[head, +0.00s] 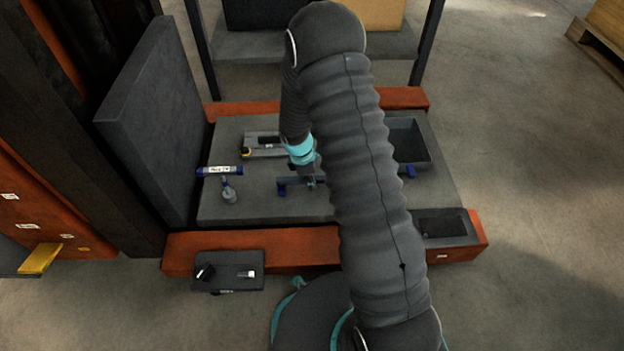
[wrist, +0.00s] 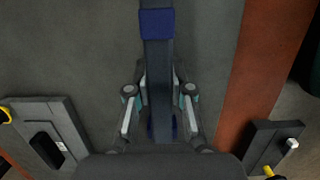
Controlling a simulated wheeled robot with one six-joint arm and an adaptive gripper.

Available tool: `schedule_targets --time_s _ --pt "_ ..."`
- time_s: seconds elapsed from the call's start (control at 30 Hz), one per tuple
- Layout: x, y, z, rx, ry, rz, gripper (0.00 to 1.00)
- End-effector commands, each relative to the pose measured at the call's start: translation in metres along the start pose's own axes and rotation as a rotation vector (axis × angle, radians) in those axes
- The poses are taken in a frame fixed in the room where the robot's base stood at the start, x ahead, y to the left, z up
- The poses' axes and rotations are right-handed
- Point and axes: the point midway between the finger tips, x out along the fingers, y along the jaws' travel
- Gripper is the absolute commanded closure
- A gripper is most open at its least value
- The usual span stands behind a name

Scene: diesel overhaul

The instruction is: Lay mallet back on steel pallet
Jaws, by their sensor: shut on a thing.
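My gripper (head: 311,180) is low over the steel pallet (head: 255,207), a grey plate with orange beams. In the wrist view my gripper (wrist: 158,101) is shut on a long dark tool, which I take for the mallet (wrist: 158,58). A blue block marks its far end, and more blue shows by the fingers. In the head view its blue left end (head: 283,187) sticks out beside the gripper; my arm hides its middle. It lies level close above the plate; I cannot tell whether it touches.
A blue-and-white labelled cylinder (head: 219,170) with a grey piece lies left. A grey device (head: 262,146) is behind. A dark bin (head: 409,142) stands right, beyond my arm. A black box (head: 229,271) is in front, and an upright slab (head: 160,125) borders the left.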

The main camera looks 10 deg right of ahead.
Motion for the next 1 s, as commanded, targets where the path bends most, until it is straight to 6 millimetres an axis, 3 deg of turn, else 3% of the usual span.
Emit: schedule_targets --time_s 0.37,0.4,0.5,0.83,1.0 --pt "0.012 0.001 -0.003 0.001 0.000 0.001 1.00" --pt "0.011 0.001 -0.002 0.001 0.001 0.001 0.69" --pt "0.011 0.000 -0.002 0.001 0.000 0.001 0.50" --pt "0.009 0.000 -0.002 0.001 0.000 0.001 0.50" --pt "-0.010 0.001 -0.003 0.002 0.002 0.004 0.50"
